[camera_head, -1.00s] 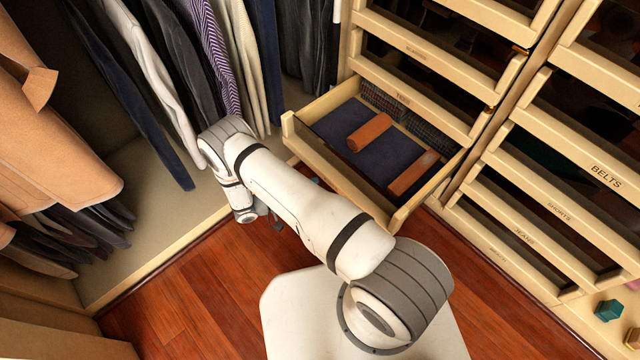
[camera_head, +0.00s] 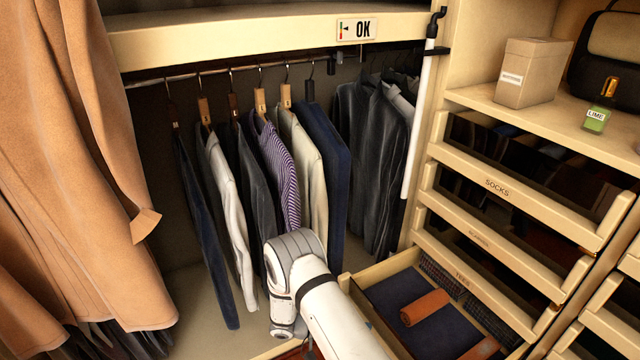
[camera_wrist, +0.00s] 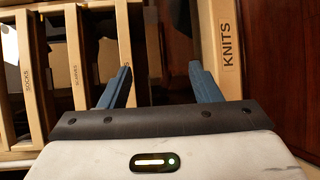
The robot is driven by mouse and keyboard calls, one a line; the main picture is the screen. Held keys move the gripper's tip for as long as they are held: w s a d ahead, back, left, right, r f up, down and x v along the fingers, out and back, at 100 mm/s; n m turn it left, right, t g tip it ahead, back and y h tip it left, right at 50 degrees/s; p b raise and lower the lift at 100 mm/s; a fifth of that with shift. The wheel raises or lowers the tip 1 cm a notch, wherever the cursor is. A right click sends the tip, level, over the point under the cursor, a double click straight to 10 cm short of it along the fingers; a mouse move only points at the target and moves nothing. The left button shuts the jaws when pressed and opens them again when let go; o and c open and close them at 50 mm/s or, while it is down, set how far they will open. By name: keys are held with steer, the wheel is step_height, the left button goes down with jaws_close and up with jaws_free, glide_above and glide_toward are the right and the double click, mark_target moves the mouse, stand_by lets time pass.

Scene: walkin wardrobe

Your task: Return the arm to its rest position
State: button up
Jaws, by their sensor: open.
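My arm (camera_head: 335,315) rises from the bottom of the head view, its elbow in front of the hanging clothes and beside the open drawer. My gripper is out of sight in the head view. In the wrist view my gripper (camera_wrist: 158,85) has its two blue-grey fingers spread apart with nothing between them. Beyond the fingers are drawer fronts, one marked KNITS (camera_wrist: 231,50).
An open drawer (camera_head: 385,268) with rolled orange items (camera_head: 425,307) and dark cloth juts out right of my arm. Clothes hang on a rail (camera_head: 220,72) behind it. A tan coat (camera_head: 85,160) hangs at left. A box (camera_head: 533,72) stands on the right shelf.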

steer(key=s+d+r+g+y+p, duration=0.1)
steer(key=r+y+p, duration=0.25)
steer(key=r, duration=0.85)
steer(key=s+d+r+m+g+y+p, duration=0.15)
steer(key=r+p, duration=0.25)
steer(key=r, duration=0.7)
steer(key=s+d+r+y+p, duration=0.15)
steer(key=r+y+p, duration=0.25)
steer(key=r, duration=0.8)
steer(key=s+r+t+y+p, duration=0.2)
steer(key=s+r+p, duration=0.2)
steer(key=r, duration=0.5)
steer(key=s+r+n+t+y+p, duration=0.1)
steer(key=s+r+p, duration=0.3)
steer(key=r, duration=0.5)
steer(key=s+r+t+y+p, duration=0.3)
steer(key=s+r+y+p, duration=0.1)
steer(key=s+r, duration=0.3)
step_height(320, 180, up, 2)
steer(key=shift+d+r, duration=0.1)
steer(key=shift+d, duration=0.15)
